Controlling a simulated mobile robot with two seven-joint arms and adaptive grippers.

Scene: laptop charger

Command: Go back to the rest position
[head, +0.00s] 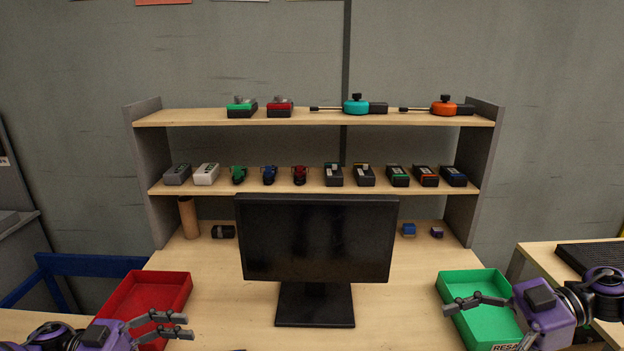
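My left gripper (178,326) is at the bottom left, in front of and partly over the red tray (142,284). Its fingers are spread apart, with nothing seen between them. My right gripper (455,325) is at the bottom right, over the green tray (472,281). Its upper finger reaches left across the tray and the other finger is low, near the frame's bottom edge. The fingers are wide apart and nothing shows between them. No laptop charger can be made out with certainty.
A black monitor (316,238) stands mid-desk. Behind it is a shelf unit (300,119) with several small devices and tools. A brown cylinder (188,218) and a small blue item (408,230) stand at the back. The desk (215,300) is bare beside the monitor. A side table (543,258) is at right.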

